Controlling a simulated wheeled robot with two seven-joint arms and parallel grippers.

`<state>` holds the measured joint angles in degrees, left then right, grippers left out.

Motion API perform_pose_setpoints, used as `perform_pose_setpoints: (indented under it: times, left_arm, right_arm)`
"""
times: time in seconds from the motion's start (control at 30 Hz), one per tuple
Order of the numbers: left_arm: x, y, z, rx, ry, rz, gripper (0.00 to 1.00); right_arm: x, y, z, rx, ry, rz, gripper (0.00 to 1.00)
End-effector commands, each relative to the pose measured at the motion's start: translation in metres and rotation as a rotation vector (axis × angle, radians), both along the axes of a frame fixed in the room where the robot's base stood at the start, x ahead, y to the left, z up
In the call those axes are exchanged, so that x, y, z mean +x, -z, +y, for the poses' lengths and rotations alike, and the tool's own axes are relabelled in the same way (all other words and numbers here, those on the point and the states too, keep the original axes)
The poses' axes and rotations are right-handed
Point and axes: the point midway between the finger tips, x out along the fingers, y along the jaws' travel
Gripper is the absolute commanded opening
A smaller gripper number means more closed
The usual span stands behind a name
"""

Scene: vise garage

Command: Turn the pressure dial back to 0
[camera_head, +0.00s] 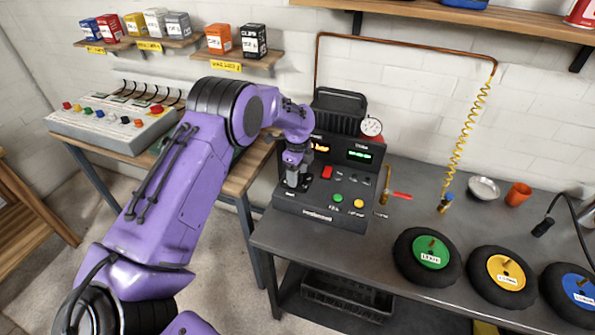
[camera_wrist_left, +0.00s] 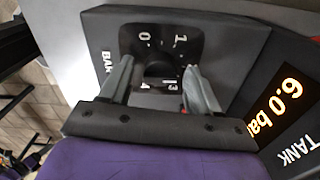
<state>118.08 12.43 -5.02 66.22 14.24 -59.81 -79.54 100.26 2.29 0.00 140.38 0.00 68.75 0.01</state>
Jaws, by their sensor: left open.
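The pressure dial (camera_wrist_left: 160,70) is a dark round knob on a black plate with white numerals 0, 1, 3 and 4 showing in the left wrist view. My left gripper (camera_wrist_left: 158,66) is open, with one finger on each side of the dial. I cannot tell whether the fingers touch it or where its pointer stands. In the head view my left gripper (camera_head: 296,184) points down at the left part of the dark control console (camera_head: 318,214) and hides the dial. A lit display (camera_wrist_left: 276,112) reads 6.0 bar, with TANK beside it.
The console has a red switch (camera_head: 327,172), a green button (camera_head: 338,197) and a yellow button (camera_head: 358,203). A round gauge (camera_head: 371,127) stands behind. Wheels with green (camera_head: 430,252), yellow (camera_head: 506,272) and blue hubs lie on the workbench (camera_head: 330,244) to the right.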

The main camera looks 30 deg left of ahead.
Motion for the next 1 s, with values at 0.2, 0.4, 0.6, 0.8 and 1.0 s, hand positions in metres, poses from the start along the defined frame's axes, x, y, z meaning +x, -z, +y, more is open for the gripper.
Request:
perform_pose_setpoints:
  times: [0.2,0.4,0.6,0.8,1.0]
  left_arm:
    - [0.0,0.0,0.001,0.0,-0.002,0.0,0.3]
    - [-0.001,0.0,0.001,0.0,-0.003,0.0,0.07]
    - [0.0,-0.001,0.001,0.0,-0.033,0.0,0.07]
    - [0.0,-0.003,0.001,-0.001,-0.133,0.0,0.07]
    - [0.0,-0.003,0.001,-0.001,-0.3,-0.001,0.07]
  right_arm:
    - [0.0,0.0,0.0,0.0,0.0,0.0,0.43]
    - [0.0,0.0,0.0,0.0,0.0,0.0,0.43]
    - [0.0,-0.002,0.0,0.0,0.0,0.0,0.43]
    - [0.0,-0.008,0.0,0.0,0.0,0.0,0.43]
    - [0.0,-0.016,0.0,0.0,0.0,0.0,0.43]
